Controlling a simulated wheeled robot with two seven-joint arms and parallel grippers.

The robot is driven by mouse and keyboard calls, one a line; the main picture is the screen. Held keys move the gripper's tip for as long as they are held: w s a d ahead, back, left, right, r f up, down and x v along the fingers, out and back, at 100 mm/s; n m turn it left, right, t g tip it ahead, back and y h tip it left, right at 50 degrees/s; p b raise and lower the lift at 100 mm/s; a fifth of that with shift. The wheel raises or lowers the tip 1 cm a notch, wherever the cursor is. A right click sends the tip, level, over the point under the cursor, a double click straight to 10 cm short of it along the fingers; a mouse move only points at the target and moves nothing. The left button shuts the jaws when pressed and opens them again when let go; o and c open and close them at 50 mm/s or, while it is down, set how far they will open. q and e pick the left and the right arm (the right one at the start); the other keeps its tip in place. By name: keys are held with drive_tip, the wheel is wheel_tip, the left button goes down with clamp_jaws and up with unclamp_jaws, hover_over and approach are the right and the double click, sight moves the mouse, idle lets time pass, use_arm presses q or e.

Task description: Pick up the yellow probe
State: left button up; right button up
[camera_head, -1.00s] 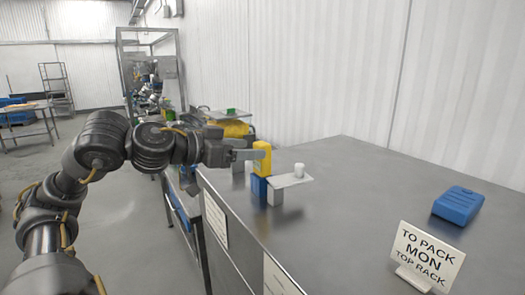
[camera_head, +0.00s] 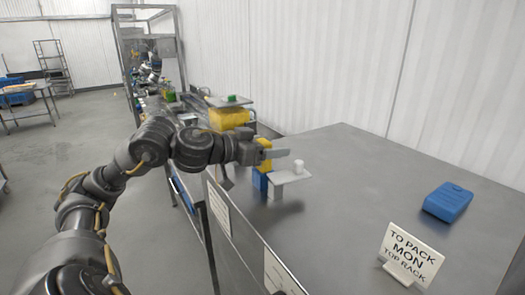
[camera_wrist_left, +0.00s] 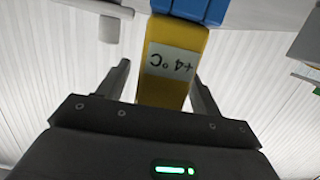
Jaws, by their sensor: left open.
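The yellow probe (camera_head: 265,165) stands upright in a blue holder (camera_head: 261,183) near the left edge of the steel table. My left gripper (camera_head: 276,153) is at the probe's upper part, with one finger crossing in front of it. In the left wrist view the probe (camera_wrist_left: 168,90) shows a "+4 °C" label and lies between the two open fingers, with a visible gap on each side. The blue holder (camera_wrist_left: 195,8) is at the top of that view. My right gripper is not in view.
A small grey stand (camera_head: 290,177) with a white knob on top is close beside the probe. A blue block (camera_head: 447,202) and a "TO PACK MON" sign (camera_head: 410,255) are at the right. A yellow tub (camera_head: 228,118) stands behind. The table's middle is clear.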

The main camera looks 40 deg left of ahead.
use_arm(q)
drive_tip(key=shift+c, duration=0.4)
drive_tip(key=shift+c, duration=1.3)
drive_tip(key=c, duration=0.8)
drive_tip(key=shift+c, duration=0.2)
wheel_tip(320, 180, up, 10)
drive_tip(key=p, duration=0.3)
drive_tip(key=shift+p, duration=0.35)
